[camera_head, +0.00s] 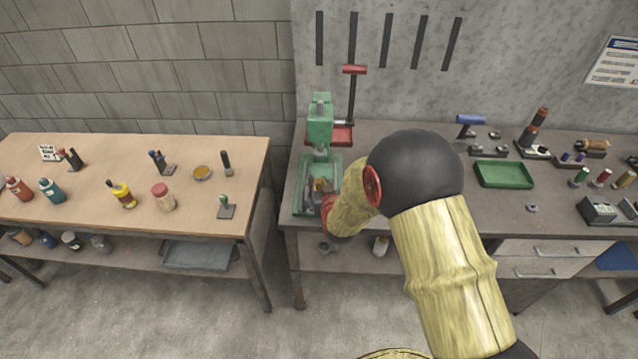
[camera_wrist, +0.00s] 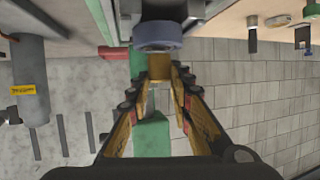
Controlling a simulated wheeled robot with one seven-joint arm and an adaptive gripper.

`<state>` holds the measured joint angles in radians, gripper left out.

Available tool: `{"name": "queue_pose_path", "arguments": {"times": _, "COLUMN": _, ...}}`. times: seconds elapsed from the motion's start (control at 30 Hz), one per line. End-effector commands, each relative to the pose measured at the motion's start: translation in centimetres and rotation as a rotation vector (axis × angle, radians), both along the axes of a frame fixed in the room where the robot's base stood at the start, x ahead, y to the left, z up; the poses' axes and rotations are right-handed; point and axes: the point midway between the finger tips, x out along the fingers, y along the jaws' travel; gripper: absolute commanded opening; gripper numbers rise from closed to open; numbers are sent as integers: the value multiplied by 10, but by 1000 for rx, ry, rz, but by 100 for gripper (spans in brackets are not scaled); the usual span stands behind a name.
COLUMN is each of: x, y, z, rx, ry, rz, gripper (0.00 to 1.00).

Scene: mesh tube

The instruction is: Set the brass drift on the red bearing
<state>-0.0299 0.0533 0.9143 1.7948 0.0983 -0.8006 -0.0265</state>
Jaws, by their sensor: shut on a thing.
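My gripper (camera_wrist: 159,88) is shut on the brass drift (camera_wrist: 160,66), a yellow block between its fingertips in the wrist view. A blue-grey round part (camera_wrist: 158,37) appears just past the drift's end; I cannot tell whether they touch. In the head view my gripper is at the green tray (camera_head: 305,181) under the green press (camera_head: 320,122), partly hidden by my arm. A small brass-coloured piece (camera_head: 322,185) shows there. I cannot make out the red bearing for certain in either view. A red part (camera_wrist: 112,53) shows left of the drift in the wrist view.
The press has a red-handled lever (camera_head: 354,70) and a red part (camera_head: 340,134) behind the tray. A flat green tray (camera_head: 503,174) and several small tools stand farther right on the grey bench. A wooden table (camera_head: 120,200) with bottles is at left, across a gap.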

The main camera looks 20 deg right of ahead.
Motion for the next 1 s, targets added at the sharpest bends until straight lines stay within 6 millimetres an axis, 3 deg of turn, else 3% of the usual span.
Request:
{"name": "queue_pose_path", "arguments": {"times": 0.6, "x": 0, "y": 0, "z": -6, "rx": 0, "ry": -2, "rz": 0, "gripper": 0}}
{"name": "queue_pose_path", "arguments": {"times": 0.63, "x": 0, "y": 0, "z": -6, "rx": 0, "ry": -1, "rz": 0, "gripper": 22}}
{"name": "queue_pose_path", "arguments": {"times": 1.0, "x": 0, "y": 0, "z": -6, "rx": 0, "ry": 0, "rz": 0, "gripper": 42}}
